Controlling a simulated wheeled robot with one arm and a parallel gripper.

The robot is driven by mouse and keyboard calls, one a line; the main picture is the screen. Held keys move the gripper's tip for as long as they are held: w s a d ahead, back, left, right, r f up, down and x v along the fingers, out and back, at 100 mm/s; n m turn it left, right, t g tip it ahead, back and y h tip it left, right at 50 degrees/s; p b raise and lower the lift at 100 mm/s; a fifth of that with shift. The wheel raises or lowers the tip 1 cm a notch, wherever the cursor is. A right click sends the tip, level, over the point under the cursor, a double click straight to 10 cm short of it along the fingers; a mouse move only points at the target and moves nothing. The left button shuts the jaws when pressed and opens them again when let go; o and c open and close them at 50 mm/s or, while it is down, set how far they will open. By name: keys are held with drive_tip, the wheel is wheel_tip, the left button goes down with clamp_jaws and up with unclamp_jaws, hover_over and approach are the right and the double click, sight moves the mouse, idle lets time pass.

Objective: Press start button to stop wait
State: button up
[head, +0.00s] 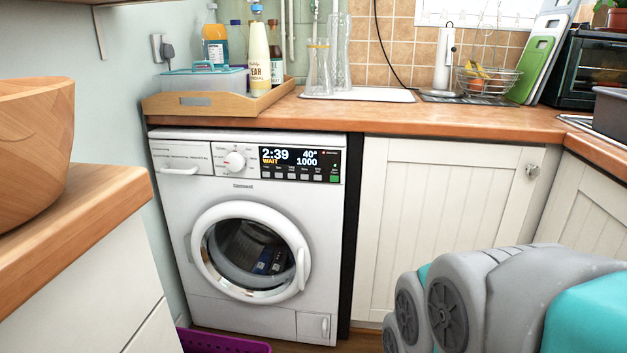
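A white washing machine (245,235) stands under the wooden counter, its round door shut, with dark and blue items visible behind the glass. Its black display (300,158) reads 2:39, 40° and 1000, with WAIT in yellow letters. Below the display is a row of small grey buttons. The green button (334,179) at the right end of this row looks like the start button; its label is too small to read. A white dial (234,161) is left of the display. My gripper is not in view; only part of my grey and teal arm shows at lower right, apart from the machine.
A wooden counter corner (85,205) with a wooden bowl (35,145) juts in at left. A purple basket (222,342) is on the floor before the machine. A wooden tray (220,104) with bottles stands above it. A white cabinet (440,220) is to its right. The control panel is unobstructed.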

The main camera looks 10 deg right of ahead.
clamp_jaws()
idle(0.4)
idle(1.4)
